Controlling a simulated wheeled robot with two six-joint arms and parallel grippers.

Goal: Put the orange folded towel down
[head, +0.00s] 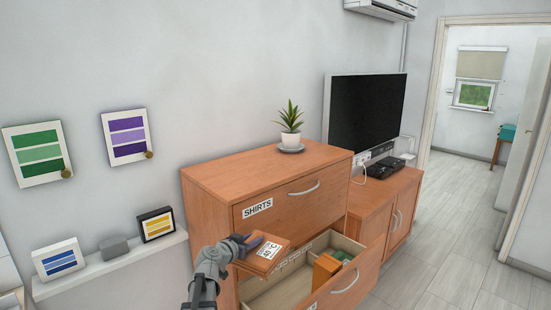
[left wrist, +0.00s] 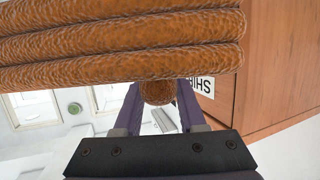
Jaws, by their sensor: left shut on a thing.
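My left gripper (head: 247,241) is shut on the orange folded towel (head: 262,264), which has a white printed tag on it. The towel is held in the air at the near left side of the open drawer (head: 283,293), above its rim level in the picture. In the left wrist view the towel (left wrist: 120,48) shows as thick stacked folds across the top, with part of it between the purple fingers. I cannot tell whether the towel touches the drawer. My right gripper is not in view.
The open drawer holds an orange item (head: 325,269) and a green item (head: 342,256) on its right; its left floor looks bare. The drawer above, labelled SHIRTS (head: 257,208), is shut. A potted plant (head: 290,120) stands on the dresser top (head: 240,172). A wall shelf (head: 110,264) is at left.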

